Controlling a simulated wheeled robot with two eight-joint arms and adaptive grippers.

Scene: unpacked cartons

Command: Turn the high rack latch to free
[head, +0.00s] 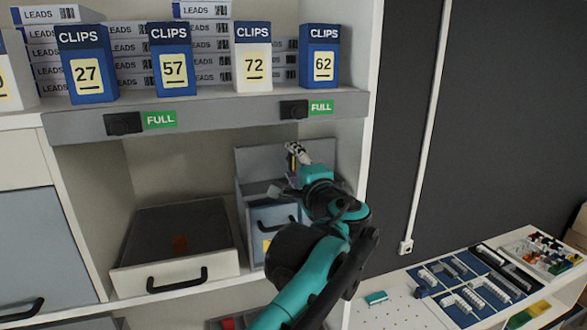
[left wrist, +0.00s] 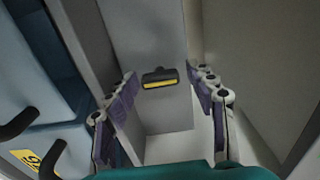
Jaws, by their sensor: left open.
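In the left wrist view, a black latch-like piece with a yellow face (left wrist: 160,78) sits on a grey panel between my fingers and ahead of them. My left gripper (left wrist: 162,105) is open, with a finger on each side and clear gaps to the piece. In the head view, my left gripper (head: 293,160) is in the rack's right bay, by the grey unit with a raised back panel (head: 262,158); the arm hides part of it. Two black pieces, left (head: 123,123) and right (head: 293,109), sit on the shelf edge beside green FULL labels. My right gripper is not in view.
A drawer with a dark top (head: 180,235) stands left of the arm. A blue front with a black handle (left wrist: 45,160) is close on the left in the wrist view. CLIPS boxes (head: 172,62) line the shelf above. A table with parts trays (head: 465,285) is right.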

